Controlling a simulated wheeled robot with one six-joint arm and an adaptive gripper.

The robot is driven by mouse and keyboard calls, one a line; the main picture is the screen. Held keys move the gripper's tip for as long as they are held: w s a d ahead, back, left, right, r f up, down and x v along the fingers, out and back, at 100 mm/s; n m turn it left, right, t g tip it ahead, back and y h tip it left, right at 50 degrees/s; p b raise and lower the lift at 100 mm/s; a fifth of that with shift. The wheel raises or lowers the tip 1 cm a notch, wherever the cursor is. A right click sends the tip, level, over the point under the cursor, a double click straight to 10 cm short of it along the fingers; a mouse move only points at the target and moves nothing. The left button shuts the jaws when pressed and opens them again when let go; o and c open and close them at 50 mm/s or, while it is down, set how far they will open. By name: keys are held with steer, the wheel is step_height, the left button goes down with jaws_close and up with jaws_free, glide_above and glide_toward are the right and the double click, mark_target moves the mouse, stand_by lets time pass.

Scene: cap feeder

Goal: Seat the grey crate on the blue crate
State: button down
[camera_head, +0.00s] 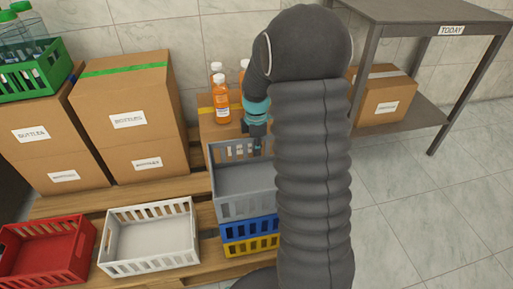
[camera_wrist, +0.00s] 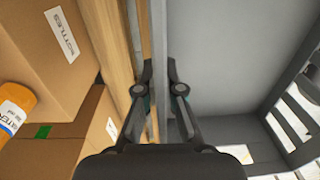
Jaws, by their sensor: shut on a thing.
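The grey crate (camera_head: 245,207) is empty and sits directly above the blue crate (camera_head: 250,228), looking roughly level in the head view. I cannot tell whether it rests fully on the blue crate or hangs just above it. The blue crate is on a yellow crate (camera_head: 252,245). My arm hides the right side of all three. My gripper (camera_head: 257,150) points down at the grey crate's far wall and is shut on it. In the wrist view the fingers of my gripper (camera_wrist: 160,68) straddle that wall, with the grey crate's floor (camera_wrist: 215,50) to the right.
A white crate (camera_head: 150,240) and a red crate (camera_head: 45,248) stand to the left on the wooden pallet (camera_head: 75,207). Cardboard boxes (camera_head: 128,115) stand behind. Orange bottles (camera_head: 221,100) stand on a box behind the grey crate. A metal table (camera_head: 425,15) is at right; floor there is clear.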

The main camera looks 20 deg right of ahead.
steer(key=shift+f, duration=0.2)
steer(key=c, duration=1.2)
jaws_free()
steer(key=shift+c, duration=0.2)
